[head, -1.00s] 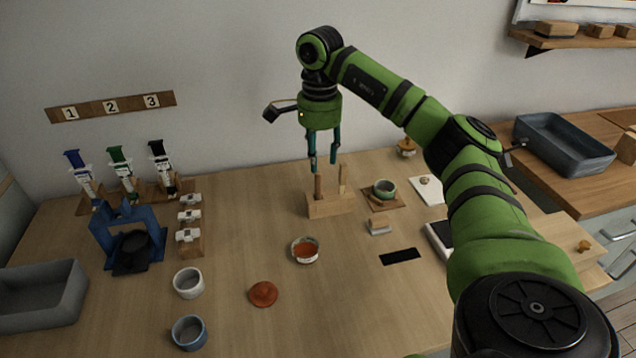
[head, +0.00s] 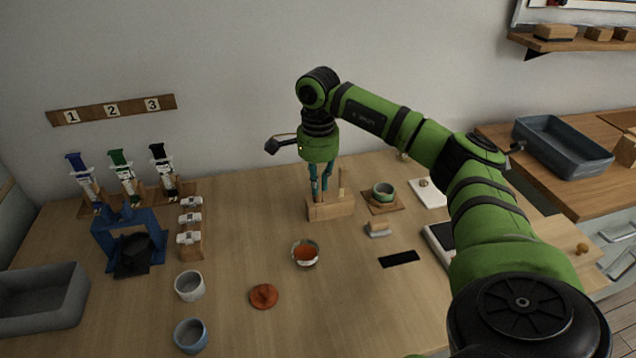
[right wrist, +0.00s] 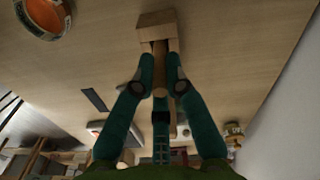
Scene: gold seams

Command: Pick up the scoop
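A wooden block stand (head: 330,208) stands on the table near the back, with two upright wooden handles in it. The left handle, which I take to be the scoop (head: 319,193), is mostly hidden by my fingers. My right gripper (head: 319,188) points down around it, its fingers close together on both sides. In the right wrist view, the round end of the scoop handle (right wrist: 160,92) lies between the fingers (right wrist: 160,62), which appear to touch it just above the stand (right wrist: 157,24). The scoop's lower part is hidden. My left gripper is not in view.
The second handle (head: 342,183) stands close to the right of my fingers. A green cup (head: 383,190) is right of the stand, and a bowl with orange contents (head: 305,253) is in front. A blue frame (head: 160,245) and white cup (head: 189,286) are left.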

